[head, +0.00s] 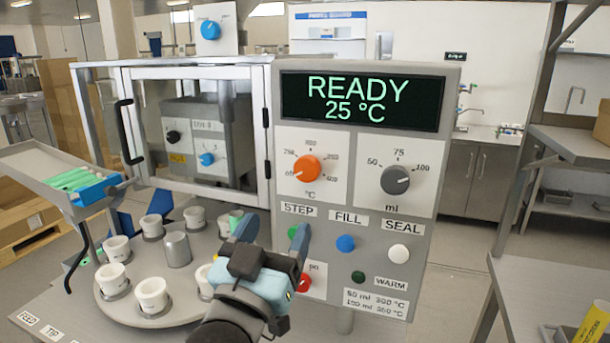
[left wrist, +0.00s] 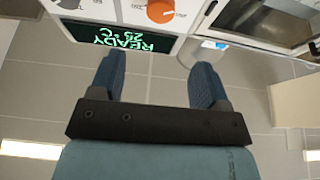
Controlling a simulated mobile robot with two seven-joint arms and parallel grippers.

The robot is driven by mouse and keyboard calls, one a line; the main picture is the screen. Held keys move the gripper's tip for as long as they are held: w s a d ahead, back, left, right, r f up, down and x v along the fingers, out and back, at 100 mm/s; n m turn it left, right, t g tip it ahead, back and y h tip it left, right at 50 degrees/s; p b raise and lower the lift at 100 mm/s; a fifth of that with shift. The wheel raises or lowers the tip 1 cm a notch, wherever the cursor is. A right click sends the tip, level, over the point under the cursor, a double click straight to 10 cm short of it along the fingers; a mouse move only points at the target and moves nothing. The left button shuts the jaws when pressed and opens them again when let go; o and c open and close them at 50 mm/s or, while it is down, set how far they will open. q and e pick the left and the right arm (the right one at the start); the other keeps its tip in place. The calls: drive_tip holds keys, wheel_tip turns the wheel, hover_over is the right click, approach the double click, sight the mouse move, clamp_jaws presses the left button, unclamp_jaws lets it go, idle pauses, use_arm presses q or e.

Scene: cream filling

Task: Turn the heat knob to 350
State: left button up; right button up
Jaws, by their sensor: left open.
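The heat knob (head: 306,169) is orange, on the upper left of the control panel, with a °C scale around it. Its white mark points to the lower left, near the "off" end. It also shows in the left wrist view (left wrist: 161,11), upside down at the top edge. The display (head: 362,100) reads READY 25 °C. My left gripper (head: 272,232) is open and empty, in front of the panel, below the knob and apart from it. Its blue fingers (left wrist: 152,85) also show in the left wrist view. My right gripper is not in view.
A grey ml knob (head: 395,179) sits right of the heat knob. Below are a blue button (head: 345,243), a white button (head: 398,253) and a red button (head: 304,283). A turntable (head: 180,318) with several white cups stands left. A glass-door cabinet (head: 190,130) is behind it.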

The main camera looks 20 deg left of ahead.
sight(305, 171)
use_arm(q)
drive_tip(key=p+x, duration=0.1)
drive_tip(key=x, duration=1)
drive_tip(key=shift+w+f+p, duration=0.1)
drive_tip(key=shift+w+p, duration=0.05)
drive_tip(key=shift+p, duration=0.15)
drive_tip(key=shift+w, duration=0.5)
drive_tip(key=c, duration=0.9)
